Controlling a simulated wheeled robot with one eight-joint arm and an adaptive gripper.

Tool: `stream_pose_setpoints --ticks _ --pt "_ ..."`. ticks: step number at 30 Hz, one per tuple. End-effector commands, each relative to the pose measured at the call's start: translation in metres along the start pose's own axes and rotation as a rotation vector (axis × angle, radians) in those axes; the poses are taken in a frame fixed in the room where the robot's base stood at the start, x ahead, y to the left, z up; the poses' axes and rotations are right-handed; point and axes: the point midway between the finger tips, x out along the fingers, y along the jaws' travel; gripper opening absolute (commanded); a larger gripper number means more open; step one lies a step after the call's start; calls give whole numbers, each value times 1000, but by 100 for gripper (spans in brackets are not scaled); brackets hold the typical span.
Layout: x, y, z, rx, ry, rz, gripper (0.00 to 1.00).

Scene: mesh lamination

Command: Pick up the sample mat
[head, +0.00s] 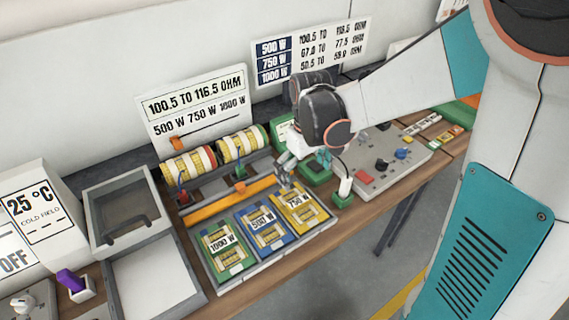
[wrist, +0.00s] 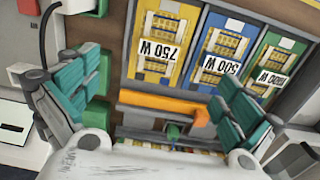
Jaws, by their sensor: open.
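Three labelled mats lie in a tray (head: 253,284): a green one marked 1000 W (head: 224,248), a blue one marked 500 W (head: 263,228) and a yellow one marked 750 W (head: 299,206). I cannot tell which thing is the sample mat. My gripper (head: 292,172) is above the back right of the tray, near the yellow mat. In the wrist view my gripper (wrist: 158,95) is open with nothing between its fingers. Yellow (wrist: 164,38), blue (wrist: 225,52) and green (wrist: 273,68) mats lie beyond the fingertips, and an orange bar (wrist: 165,101) shows between the fingers.
A control panel (head: 388,165) with knobs is right of my gripper. The table's front edge (head: 318,248) is close to the tray.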

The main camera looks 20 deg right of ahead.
Motion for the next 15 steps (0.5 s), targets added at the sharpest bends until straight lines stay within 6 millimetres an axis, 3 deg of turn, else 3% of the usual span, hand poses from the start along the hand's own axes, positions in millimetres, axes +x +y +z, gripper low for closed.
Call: stream_pose_setpoints --ticks 15 --pt "80 0 -1 -1 -4 -1 100"
